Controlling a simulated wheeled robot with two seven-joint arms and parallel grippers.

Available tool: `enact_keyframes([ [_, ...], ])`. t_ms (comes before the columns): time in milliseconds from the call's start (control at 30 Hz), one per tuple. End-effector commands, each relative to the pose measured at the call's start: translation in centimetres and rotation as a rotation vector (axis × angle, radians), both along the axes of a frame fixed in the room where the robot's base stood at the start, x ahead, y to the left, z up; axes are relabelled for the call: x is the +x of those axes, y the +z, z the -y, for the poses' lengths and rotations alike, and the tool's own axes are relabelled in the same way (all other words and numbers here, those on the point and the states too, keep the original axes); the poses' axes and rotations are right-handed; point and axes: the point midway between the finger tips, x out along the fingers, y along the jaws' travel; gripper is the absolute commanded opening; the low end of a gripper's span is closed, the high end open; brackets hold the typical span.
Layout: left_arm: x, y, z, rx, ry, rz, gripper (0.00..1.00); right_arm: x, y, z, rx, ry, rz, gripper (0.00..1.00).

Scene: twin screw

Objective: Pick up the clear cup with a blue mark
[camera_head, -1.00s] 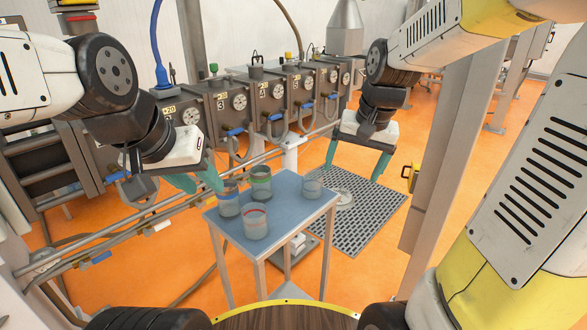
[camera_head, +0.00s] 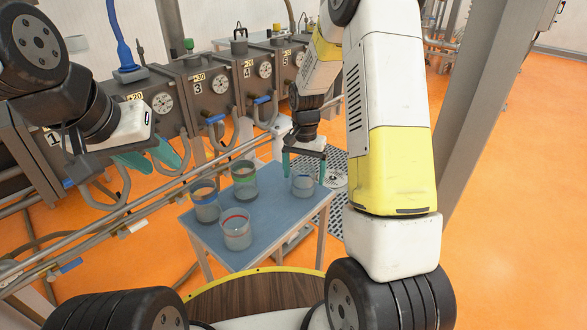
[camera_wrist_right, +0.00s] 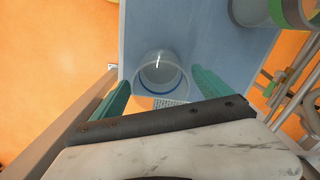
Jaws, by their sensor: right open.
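A small clear cup (camera_head: 303,186) stands upright at the right end of the blue-topped table (camera_head: 262,220). In the right wrist view this cup (camera_wrist_right: 163,76) shows a thin blue ring. My right gripper (camera_head: 304,172) is open just above it, one finger to each side in the head view. In the wrist view the fingers (camera_wrist_right: 160,82) flank the cup's near side; contact cannot be told. My left gripper (camera_head: 164,166) is open and empty, beyond the table's left side.
A green-banded cup (camera_head: 244,182) and a red-banded cup (camera_head: 236,232) stand on the table's left half. Gauge boxes (camera_head: 215,88) and pipes run behind. A dark floor grate (camera_head: 338,205) lies beyond the table's right edge.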

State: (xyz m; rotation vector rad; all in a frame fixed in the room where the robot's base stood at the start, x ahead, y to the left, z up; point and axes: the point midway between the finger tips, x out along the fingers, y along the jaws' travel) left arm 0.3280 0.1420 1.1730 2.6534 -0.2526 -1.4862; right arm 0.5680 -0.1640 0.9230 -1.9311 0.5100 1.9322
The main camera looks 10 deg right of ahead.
Motion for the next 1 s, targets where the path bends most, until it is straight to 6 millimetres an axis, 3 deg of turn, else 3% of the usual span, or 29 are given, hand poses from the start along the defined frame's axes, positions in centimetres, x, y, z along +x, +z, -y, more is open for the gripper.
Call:
enact_keyframes([
  [200,0.0,0.0,0.0,0.0,0.0,0.0,0.36,0.0,-3.2,-0.1,0.0,-0.001,-0.001,0.88],
  [533,0.0,0.0,0.0,0.0,0.0,0.0,0.36,0.1,-3.9,-0.1,0.0,0.0,0.002,0.86],
  [867,0.0,0.0,0.0,0.0,0.0,0.0,0.36,0.1,-3.8,-0.2,0.0,0.0,0.002,0.22],
  [1000,0.0,0.0,0.0,0.0,0.0,0.0,0.36,0.1,-3.8,-0.2,0.0,0.0,0.002,0.21],
])
